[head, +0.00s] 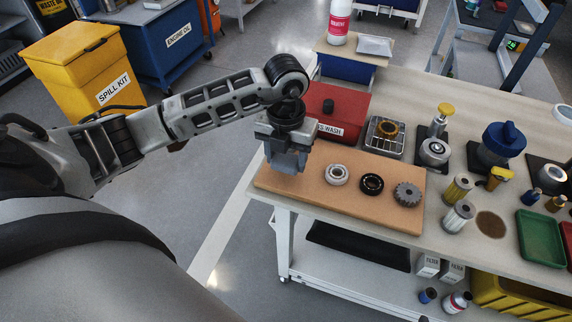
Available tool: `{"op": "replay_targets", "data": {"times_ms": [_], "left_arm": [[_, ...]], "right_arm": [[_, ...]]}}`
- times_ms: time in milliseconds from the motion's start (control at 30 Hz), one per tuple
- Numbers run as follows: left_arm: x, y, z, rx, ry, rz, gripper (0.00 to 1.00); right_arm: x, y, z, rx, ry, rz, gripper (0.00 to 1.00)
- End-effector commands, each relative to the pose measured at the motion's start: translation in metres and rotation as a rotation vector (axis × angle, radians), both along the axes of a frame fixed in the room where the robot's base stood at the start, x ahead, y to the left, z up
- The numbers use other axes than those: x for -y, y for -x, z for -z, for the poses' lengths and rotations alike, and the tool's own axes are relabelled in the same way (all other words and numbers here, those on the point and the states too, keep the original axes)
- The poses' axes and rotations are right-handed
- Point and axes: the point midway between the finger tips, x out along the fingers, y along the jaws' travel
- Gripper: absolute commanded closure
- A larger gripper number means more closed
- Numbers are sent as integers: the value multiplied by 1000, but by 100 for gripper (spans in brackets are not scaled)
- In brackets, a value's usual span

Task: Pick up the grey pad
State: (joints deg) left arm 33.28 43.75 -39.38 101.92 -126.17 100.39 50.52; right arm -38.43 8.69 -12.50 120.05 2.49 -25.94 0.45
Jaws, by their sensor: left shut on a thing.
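My left gripper (286,158) reaches in from the left and points down over the left end of the brown work mat (320,212). It is shut on a blue-grey block-like thing, which looks like the grey pad (287,162). The jaws hide much of it, and I cannot tell whether its underside touches the mat. On the mat to the right lie a silver bearing (336,175), a black ring (372,184) and a grey gear (407,194). My right gripper is not in view.
A red parts-wash box (338,108) stands close behind the gripper.

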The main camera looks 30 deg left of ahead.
Motion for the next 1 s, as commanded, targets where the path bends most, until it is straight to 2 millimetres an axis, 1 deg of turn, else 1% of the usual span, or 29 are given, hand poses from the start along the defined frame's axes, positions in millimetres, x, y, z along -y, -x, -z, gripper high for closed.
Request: {"op": "replay_targets", "data": {"times_ms": [33,233,300,433,467,567,700,833,1000], "left_arm": [[7,6,-10,4,2,7,68],[35,35,-58,6,3,9,68],[49,50,-65,2,4,11,68],[69,72,-78,3,2,10,68],[73,75,-83,4,2,9,68],[83,87,-90,2,0,7,68],[93,97,-95,1,1,4,68],[96,101,-96,-2,1,2,68],[96,101,-96,-2,1,1,68]], "right_arm": [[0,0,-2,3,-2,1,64],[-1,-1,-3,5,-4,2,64],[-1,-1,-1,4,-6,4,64],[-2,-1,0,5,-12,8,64],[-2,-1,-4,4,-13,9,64],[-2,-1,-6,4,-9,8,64],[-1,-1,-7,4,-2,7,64],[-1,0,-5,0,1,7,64],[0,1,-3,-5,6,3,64]]}}
